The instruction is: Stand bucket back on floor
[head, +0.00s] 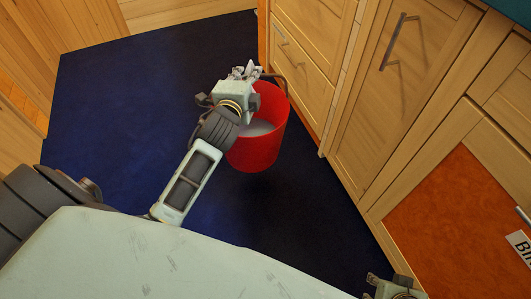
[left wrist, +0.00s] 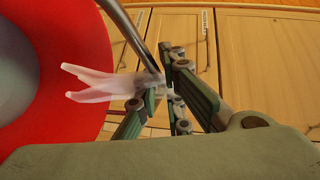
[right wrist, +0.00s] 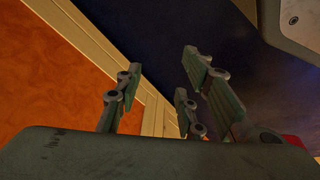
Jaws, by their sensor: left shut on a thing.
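A red bucket (head: 262,148) with a pale grey inside hangs beside the wooden cabinets in the head view. It is roughly upright, and a dark patch on the floor below it suggests it is off the floor. My left gripper (head: 245,72) is at its rim, shut on its thin metal handle (head: 279,79). In the left wrist view the handle (left wrist: 143,42) runs between the fingers (left wrist: 165,85), with the red rim (left wrist: 85,60) to the left. My right gripper (right wrist: 165,85) is open and empty; only part of it shows at the head view's bottom edge.
Dark blue floor (head: 120,100) lies open to the left of the bucket. Wooden cabinets (head: 355,110) stand close on its right, with an orange panel (head: 450,205) nearer me. A pinkish translucent pronged thing (left wrist: 95,84) shows at the left fingers; I cannot tell what it is.

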